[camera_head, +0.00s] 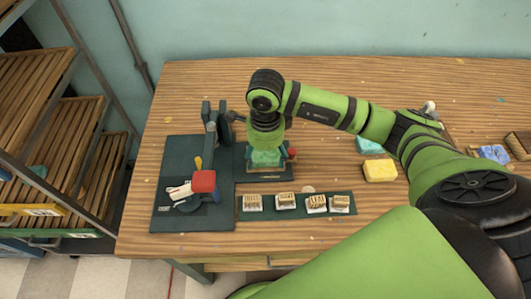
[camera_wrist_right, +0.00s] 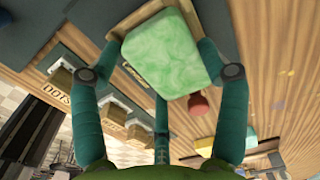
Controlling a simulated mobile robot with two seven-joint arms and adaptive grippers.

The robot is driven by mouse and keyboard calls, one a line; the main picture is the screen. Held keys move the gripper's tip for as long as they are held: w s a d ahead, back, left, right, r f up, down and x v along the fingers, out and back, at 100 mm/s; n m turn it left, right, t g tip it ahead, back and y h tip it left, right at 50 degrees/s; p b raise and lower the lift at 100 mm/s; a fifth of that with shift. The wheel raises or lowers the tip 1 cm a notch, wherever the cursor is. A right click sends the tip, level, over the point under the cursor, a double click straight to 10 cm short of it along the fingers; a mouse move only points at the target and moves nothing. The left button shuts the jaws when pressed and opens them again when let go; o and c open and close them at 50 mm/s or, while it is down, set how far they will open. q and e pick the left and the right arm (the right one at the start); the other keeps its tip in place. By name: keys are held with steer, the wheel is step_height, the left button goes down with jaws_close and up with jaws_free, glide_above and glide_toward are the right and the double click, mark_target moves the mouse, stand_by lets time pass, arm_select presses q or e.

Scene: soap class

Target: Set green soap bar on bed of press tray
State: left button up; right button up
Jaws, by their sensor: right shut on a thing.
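The green soap bar (camera_head: 264,158) is pale and marbled, and it shows large in the right wrist view (camera_wrist_right: 172,55). My right gripper (camera_head: 266,147) points down over it from above, with its teal fingers (camera_wrist_right: 163,62) closed around the bar's sides. The press tray (camera_head: 270,175) is under the bar, with a small label on its front edge and a red knob (camera_head: 291,152) at its right. The bar and fingers hide most of the tray's bed. I cannot tell whether the bar touches the bed. My left gripper is not in view.
A dark upright press frame (camera_head: 208,125) stands close left of the gripper. A red block (camera_head: 204,181) is nearer the front. Several stamps (camera_head: 286,201) line a dark strip in front. Yellow soap (camera_head: 380,170) and teal soap (camera_head: 368,146) lie to the right, under my arm.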

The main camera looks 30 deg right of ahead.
steer(key=o, duration=1.2)
steer(key=shift+r+p, duration=1.9)
steer(key=shift+r, duration=1.1)
